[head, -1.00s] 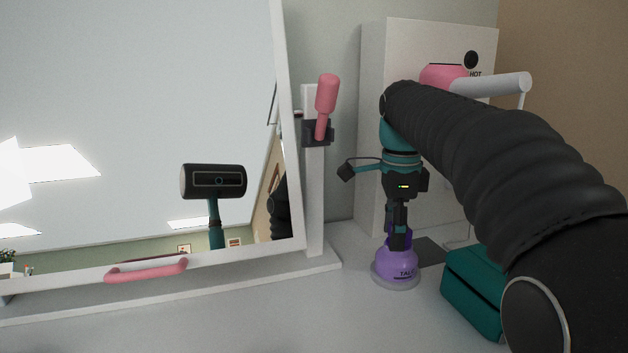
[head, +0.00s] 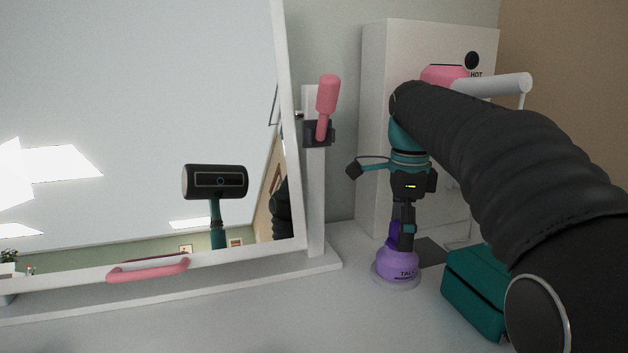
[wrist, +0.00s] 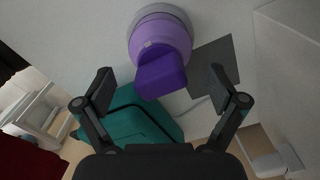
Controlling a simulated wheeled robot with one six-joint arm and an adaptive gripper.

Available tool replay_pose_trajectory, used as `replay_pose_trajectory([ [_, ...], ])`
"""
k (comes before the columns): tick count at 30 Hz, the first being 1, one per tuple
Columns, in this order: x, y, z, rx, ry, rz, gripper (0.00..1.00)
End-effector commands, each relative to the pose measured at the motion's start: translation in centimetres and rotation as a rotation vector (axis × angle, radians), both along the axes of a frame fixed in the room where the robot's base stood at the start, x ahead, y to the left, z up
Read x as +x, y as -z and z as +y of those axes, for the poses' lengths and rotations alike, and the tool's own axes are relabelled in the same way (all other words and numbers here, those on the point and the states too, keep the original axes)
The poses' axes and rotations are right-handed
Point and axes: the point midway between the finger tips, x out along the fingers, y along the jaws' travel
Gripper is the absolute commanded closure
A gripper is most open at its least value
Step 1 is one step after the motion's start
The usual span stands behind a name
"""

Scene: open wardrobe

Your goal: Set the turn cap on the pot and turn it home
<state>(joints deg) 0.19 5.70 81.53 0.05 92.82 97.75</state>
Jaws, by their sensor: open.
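The purple pot (head: 397,268), with lettering on its front, stands upright on the white surface. The darker purple turn cap (head: 392,232) sits on top of it, partly hidden behind my fingers in the head view. In the wrist view the cap (wrist: 160,75) shows its raised grip, with the rounded pot (wrist: 160,38) beyond it. I cannot tell whether the cap is turned fully home. My gripper (wrist: 160,86) is open and empty, its fingers spread either side of the cap and apart from it.
A teal case (head: 474,290) lies right of the pot, close to my arm. A dark flat mat (head: 431,250) lies behind the pot. A white cabinet (head: 375,130) stands behind. A large mirror (head: 130,100) with a pink handle (head: 147,270) fills the left.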

Motion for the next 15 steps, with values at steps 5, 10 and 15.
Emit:
replay_pose_trajectory([
  [5, 0.1, -0.5, 0.0, 0.000, 0.000, -0.002, 0.05],
  [10, 0.1, -1.6, 0.0, 0.000, -0.001, -0.002, 0.05],
  [15, 0.1, -2.8, 0.0, 0.000, -0.001, -0.002, 0.05],
])
